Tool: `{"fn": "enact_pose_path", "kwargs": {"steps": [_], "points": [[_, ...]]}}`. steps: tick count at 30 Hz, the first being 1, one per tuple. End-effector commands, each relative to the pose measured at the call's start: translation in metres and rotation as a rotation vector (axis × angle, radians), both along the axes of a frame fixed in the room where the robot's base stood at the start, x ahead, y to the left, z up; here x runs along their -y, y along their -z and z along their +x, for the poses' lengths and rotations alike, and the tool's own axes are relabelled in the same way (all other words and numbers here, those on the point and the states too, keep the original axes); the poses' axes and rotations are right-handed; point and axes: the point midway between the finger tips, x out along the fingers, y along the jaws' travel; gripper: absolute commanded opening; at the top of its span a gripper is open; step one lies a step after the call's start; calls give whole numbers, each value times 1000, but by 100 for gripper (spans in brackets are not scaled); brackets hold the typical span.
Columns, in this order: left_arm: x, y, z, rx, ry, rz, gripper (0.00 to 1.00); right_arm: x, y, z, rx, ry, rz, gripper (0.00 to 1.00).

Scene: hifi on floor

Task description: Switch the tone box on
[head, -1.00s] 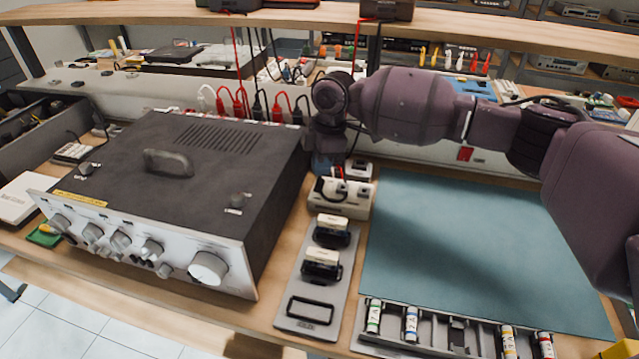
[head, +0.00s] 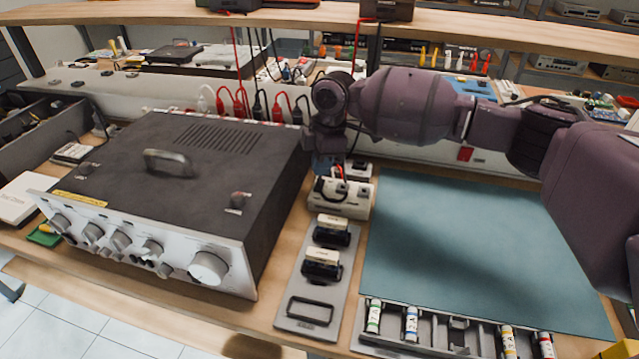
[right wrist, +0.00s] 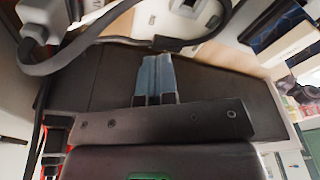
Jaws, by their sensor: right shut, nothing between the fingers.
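A large box with a dark vented top (head: 215,175) and a silver front with several knobs stands on the bench at left. It looks like the tone box, but I cannot read its labels. My right gripper (head: 327,172) is shut and empty, pointing down to the right of the box, just above a white socket block (head: 345,204) with a dark cable. In the right wrist view, its blue fingertips (right wrist: 156,62) are together near pale parts; I cannot tell whether they touch. My left gripper is out of view.
A grey plate (head: 308,308) with two dark, white-topped pieces lies in front of the block. A teal mat (head: 460,250) is clear at right, with a tray (head: 432,325) of small bottles along its front. A shelf (head: 300,20) crosses the back; red and black cables hang behind.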

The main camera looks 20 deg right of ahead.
Motion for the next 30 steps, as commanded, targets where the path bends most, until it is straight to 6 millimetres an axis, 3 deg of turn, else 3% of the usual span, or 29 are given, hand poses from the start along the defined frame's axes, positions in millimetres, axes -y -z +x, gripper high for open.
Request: {"fn": "enact_pose_path", "kwargs": {"steps": [15, 30], "points": [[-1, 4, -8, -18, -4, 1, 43, 0, 2, 0, 0, 0, 0, 0], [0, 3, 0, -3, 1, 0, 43, 0, 8, 0, 0, 0, 0, 0]]}}
